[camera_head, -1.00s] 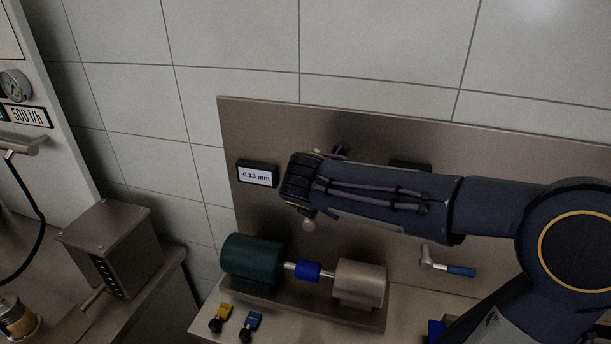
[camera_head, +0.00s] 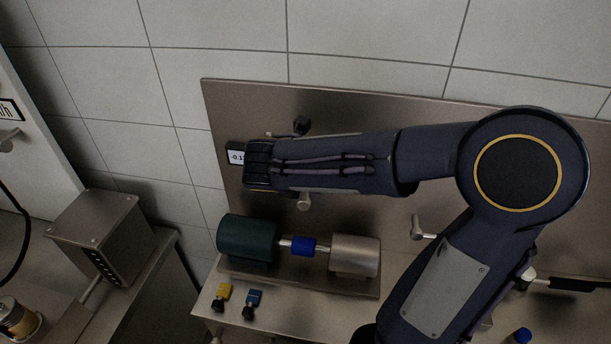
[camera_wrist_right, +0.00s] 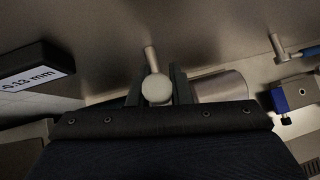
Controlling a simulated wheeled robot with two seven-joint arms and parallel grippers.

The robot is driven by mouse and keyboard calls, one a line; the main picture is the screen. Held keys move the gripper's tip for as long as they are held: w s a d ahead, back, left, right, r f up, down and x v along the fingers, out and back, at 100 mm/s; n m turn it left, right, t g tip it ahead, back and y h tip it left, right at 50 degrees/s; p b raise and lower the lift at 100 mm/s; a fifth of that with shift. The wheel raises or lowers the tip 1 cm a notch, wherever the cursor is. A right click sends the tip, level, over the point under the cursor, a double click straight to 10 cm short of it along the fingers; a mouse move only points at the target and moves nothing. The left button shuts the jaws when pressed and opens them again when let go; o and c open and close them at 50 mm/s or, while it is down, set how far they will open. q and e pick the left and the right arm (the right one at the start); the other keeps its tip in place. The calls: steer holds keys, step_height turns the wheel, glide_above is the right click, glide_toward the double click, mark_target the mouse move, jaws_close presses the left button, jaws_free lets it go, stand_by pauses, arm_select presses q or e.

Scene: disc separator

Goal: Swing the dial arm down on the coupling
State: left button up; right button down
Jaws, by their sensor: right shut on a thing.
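The blue coupling (camera_head: 304,246) sits on the shaft between a dark green cylinder (camera_head: 247,238) and a bare metal cylinder (camera_head: 354,255). My right gripper (camera_wrist_right: 158,86) is shut on a metal rod with a round pale knob (camera_wrist_right: 156,89), which looks like part of the dial arm. The knob (camera_head: 304,201) also shows below my right forearm in the head view, above the coupling and apart from it. My left gripper is not in view.
The display (camera_wrist_right: 36,77) reads -0.13 mm; my right arm partly covers it in the head view. A metal lever (camera_head: 420,230) sticks out on the right. Yellow (camera_head: 222,292) and blue (camera_head: 254,298) small parts stand at the front. A metal box (camera_head: 98,235) stands at left.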

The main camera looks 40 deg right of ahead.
steer(key=c, duration=1.3)
jaws_free()
steer(key=shift+a+f, duration=0.1)
steer(key=v, duration=0.8)
